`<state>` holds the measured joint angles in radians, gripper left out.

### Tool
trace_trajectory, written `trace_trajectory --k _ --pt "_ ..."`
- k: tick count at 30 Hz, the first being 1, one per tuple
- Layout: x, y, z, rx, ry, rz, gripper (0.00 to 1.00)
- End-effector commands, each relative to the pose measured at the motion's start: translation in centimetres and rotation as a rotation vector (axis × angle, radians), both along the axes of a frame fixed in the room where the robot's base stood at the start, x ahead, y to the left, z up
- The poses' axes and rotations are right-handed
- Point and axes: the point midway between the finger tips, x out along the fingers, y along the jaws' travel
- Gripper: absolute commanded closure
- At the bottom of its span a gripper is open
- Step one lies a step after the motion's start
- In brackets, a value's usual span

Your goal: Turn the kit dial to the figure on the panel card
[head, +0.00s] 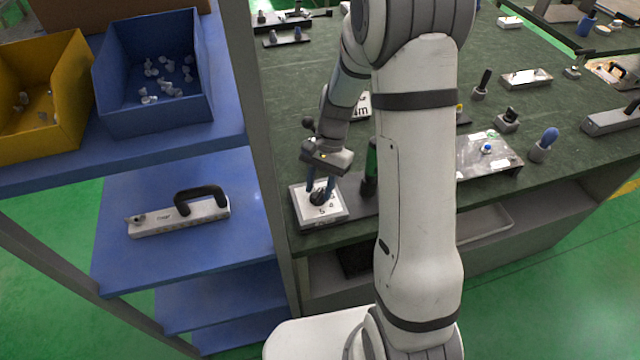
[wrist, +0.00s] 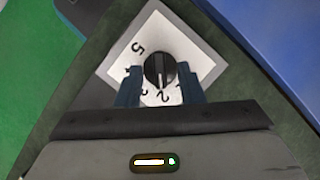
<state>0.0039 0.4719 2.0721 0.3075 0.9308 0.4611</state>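The kit dial is a black knob (wrist: 159,66) on a white square plate (wrist: 193,52) with a grey rim. The figures 5, 3, 2 and part of 1 show around it; a mark between 5 and 3 is unclear. The knob's white line points down in the wrist view, close to the 2. My gripper (wrist: 159,82) has one blue finger on each side of the knob, with narrow gaps visible. In the head view my gripper (head: 320,190) is down over the dial plate (head: 335,214). A white card (head: 361,107) reading "4m" shows partly behind my arm.
A green-and-black upright handle (head: 371,160) stands just right of the dial plate. A blue shelf with a blue bin (head: 150,115), a yellow bin (head: 60,130) and a handled block (head: 180,217) is at left. Several tools lie on the green bench at right.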

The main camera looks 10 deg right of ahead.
Motion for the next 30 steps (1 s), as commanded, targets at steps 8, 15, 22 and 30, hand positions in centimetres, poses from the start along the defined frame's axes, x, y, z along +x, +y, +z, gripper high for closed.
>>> trace_trajectory --k 8,15,22,30 --pt "1.1 -0.8 3.1 0.0 -0.005 -0.001 0.65" --pt "2.1 -1.7 6.4 0.0 -0.004 -0.001 0.65" --pt "2.3 -1.9 7.2 -0.001 -0.001 -0.001 0.65" --pt "2.3 -1.9 7.2 0.0 0.0 -0.001 0.65"
